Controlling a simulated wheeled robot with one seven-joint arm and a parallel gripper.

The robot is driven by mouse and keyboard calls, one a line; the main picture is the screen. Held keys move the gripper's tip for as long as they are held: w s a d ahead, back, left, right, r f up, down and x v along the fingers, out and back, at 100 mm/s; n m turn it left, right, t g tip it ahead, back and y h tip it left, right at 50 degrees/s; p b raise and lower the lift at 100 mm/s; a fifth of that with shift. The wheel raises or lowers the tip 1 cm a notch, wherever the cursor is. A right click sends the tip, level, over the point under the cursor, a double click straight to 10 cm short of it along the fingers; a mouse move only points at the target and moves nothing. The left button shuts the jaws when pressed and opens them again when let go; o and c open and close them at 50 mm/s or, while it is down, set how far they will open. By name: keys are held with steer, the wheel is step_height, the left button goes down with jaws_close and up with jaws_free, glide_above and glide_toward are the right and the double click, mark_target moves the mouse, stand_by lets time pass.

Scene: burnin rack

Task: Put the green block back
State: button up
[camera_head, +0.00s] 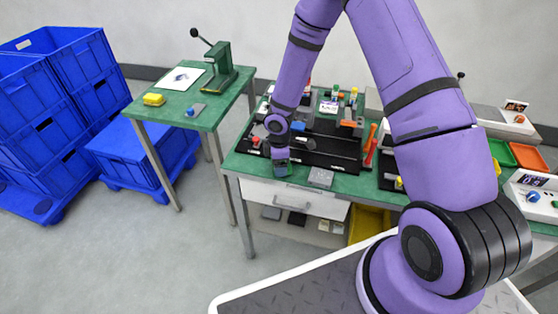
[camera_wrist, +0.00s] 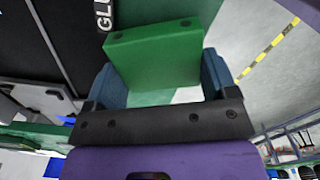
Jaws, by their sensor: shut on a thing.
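The green block (camera_wrist: 155,55) fills the middle of the wrist view, between the two blue-grey fingers of my gripper (camera_wrist: 160,82). My gripper is shut on it. In the head view my gripper (camera_head: 281,166) is low at the front edge of the green-topped bench (camera_head: 345,186), just in front of the black rack (camera_head: 318,158). The block is small and mostly hidden there. I cannot tell whether it touches the bench or the rack.
A grey block (camera_head: 320,177) lies close to the right of my gripper. Blue crates (camera_head: 45,120) stand at the left. Floor between is clear.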

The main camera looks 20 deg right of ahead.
steer(key=o, duration=0.9)
